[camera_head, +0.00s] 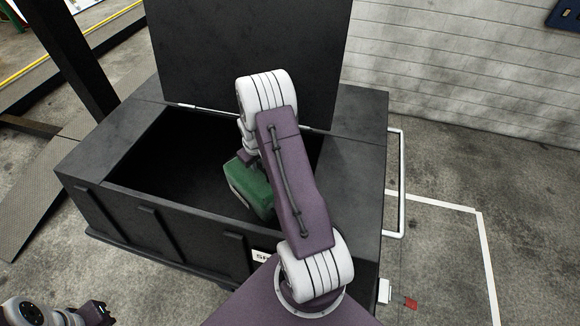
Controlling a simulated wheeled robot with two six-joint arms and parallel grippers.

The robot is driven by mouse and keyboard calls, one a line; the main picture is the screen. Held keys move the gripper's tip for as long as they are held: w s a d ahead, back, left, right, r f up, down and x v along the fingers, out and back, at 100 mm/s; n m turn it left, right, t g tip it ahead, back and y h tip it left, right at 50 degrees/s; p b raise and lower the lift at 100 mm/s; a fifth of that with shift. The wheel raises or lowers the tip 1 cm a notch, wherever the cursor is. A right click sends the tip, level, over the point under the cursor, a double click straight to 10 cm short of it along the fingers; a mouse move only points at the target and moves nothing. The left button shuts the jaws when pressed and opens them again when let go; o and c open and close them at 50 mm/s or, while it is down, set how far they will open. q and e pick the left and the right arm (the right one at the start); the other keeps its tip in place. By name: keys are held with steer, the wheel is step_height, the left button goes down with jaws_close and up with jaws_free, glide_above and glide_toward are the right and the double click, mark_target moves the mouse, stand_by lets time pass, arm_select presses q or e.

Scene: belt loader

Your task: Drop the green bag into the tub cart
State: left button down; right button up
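The tub cart (150,215) is a large black box with its lid (200,60) standing open at the back. The green bag (247,190) appears over the right part of the cart's opening, and its lower end overlaps the front rim in the picture. My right gripper (249,159) is at the top of the bag and appears shut on it; the arm hides part of the gripper and the bag's right side. My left gripper (104,312) is low at the left, away from the cart and bag; its fingers are too unclear to read.
A white handle rail (402,185) stands at the cart's right end. A dark post (72,55) and a ramp (40,190) are at the left. A white brick wall (460,70) is behind.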

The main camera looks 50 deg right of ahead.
steer(key=shift+o, duration=1.3)
steer(key=shift+s+a, duration=0.1)
steer(key=shift+s, duration=0.1)
steer(key=shift+r, duration=0.1)
steer(key=b+v, duration=0.2)
steer(key=v, duration=0.7)
steer(key=shift+w, duration=0.1)
